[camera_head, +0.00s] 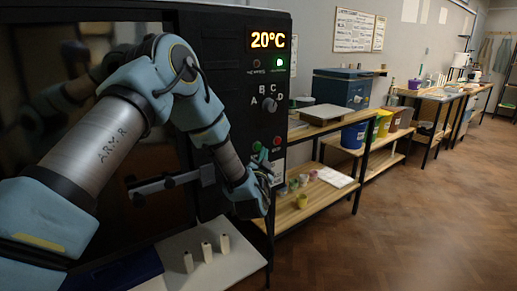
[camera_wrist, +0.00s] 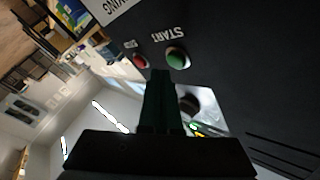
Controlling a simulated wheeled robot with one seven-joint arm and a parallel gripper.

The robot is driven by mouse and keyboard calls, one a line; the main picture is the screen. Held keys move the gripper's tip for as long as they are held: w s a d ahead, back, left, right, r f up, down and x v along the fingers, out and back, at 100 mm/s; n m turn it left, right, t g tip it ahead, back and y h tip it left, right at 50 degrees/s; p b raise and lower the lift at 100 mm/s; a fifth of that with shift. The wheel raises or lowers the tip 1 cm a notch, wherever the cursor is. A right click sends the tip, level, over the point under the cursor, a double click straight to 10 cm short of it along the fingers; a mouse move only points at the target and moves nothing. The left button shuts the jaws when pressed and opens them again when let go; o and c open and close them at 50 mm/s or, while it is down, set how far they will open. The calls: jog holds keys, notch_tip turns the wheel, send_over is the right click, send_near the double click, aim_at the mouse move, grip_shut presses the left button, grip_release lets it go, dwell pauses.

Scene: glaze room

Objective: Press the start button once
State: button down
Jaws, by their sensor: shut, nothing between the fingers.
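The green start button (camera_wrist: 178,58) sits on the dark control panel beside its START label in the wrist view. It also shows in the head view (camera_head: 257,147), low on the panel. A red button (camera_wrist: 140,61) is beside it in the wrist view and also shows in the head view (camera_head: 277,140). My gripper (camera_wrist: 160,74) is shut and empty. In the wrist view its tips appear between the two buttons and slightly below them; I cannot tell their distance from the panel. In the head view my gripper (camera_head: 266,167) is just below the buttons.
The panel carries a lit 20°C display (camera_head: 268,40), a lit green lamp (camera_head: 280,62) and a lettered dial (camera_head: 269,105). Several small white posts (camera_head: 206,250) stand on a pale surface below my arm. A wooden shelf bench (camera_head: 325,190) stands right; the floor beyond is clear.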

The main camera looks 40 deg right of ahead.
jog(key=shift+w, duration=0.1)
dwell(0.7)
jog(key=shift+w+b, duration=0.3)
jog(key=shift+b, duration=0.05)
jog(key=shift+w, duration=0.45)
dwell(0.7)
jog(key=shift+s, duration=0.1)
jog(key=shift+s+b, duration=0.5)
jog(key=shift+s, duration=0.25)
jog(key=s+b, duration=0.1)
jog(key=s, duration=0.4)
jog(key=shift+a, duration=0.15)
dwell(1.0)
